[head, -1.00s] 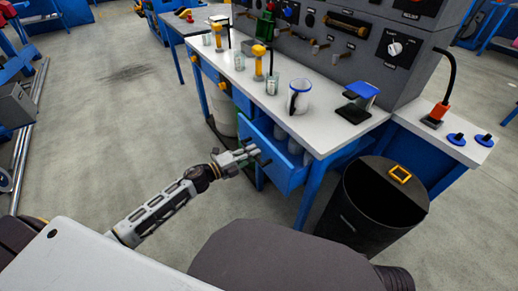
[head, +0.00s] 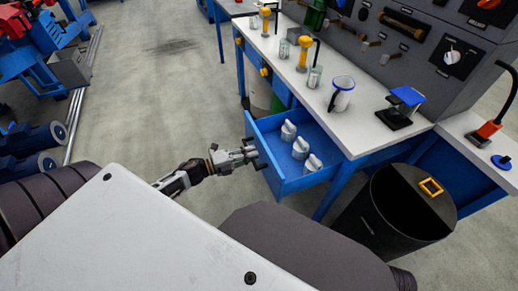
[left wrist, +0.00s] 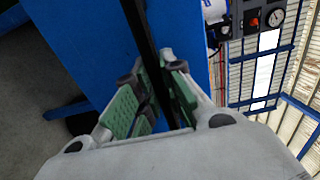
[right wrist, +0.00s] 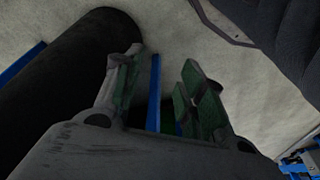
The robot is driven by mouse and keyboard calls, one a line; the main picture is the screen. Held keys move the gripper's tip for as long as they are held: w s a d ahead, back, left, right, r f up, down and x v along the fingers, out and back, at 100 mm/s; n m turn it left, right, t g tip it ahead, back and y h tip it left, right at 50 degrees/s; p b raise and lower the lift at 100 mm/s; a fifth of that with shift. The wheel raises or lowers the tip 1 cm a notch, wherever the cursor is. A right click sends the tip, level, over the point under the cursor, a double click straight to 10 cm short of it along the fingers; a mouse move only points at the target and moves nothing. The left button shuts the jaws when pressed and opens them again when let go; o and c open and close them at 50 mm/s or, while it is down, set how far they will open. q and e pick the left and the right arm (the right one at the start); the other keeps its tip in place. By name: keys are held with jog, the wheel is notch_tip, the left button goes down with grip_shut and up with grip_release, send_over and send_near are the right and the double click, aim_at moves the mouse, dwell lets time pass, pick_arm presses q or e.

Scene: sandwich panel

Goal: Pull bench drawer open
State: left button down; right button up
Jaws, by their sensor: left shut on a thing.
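My left gripper (head: 250,156) is at the drawer's front face. In the left wrist view, the green-padded fingers of the left gripper (left wrist: 155,72) are shut around the dark bar handle (left wrist: 141,30), against the blue drawer front (left wrist: 80,45). My right gripper (right wrist: 160,60) shows only in the right wrist view, with its fingers apart and nothing held between them.
The white bench top (head: 345,127) carries a mug (head: 341,97), beakers and a small black stand (head: 400,108). A black bin (head: 385,225) stands right of the drawer. Open grey floor (head: 150,110) lies to the left.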

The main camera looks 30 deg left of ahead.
pick_arm(q)
jog(key=shift+v, duration=0.8)
jog(key=c, duration=1.5)
grip_release()
jog(key=shift+s+a, duration=0.1)
jog(key=v, duration=1.1)
jog(key=shift+s+a, duration=0.2)
jog(key=shift+s, duration=0.05)
jog(key=shift+w, duration=0.15)
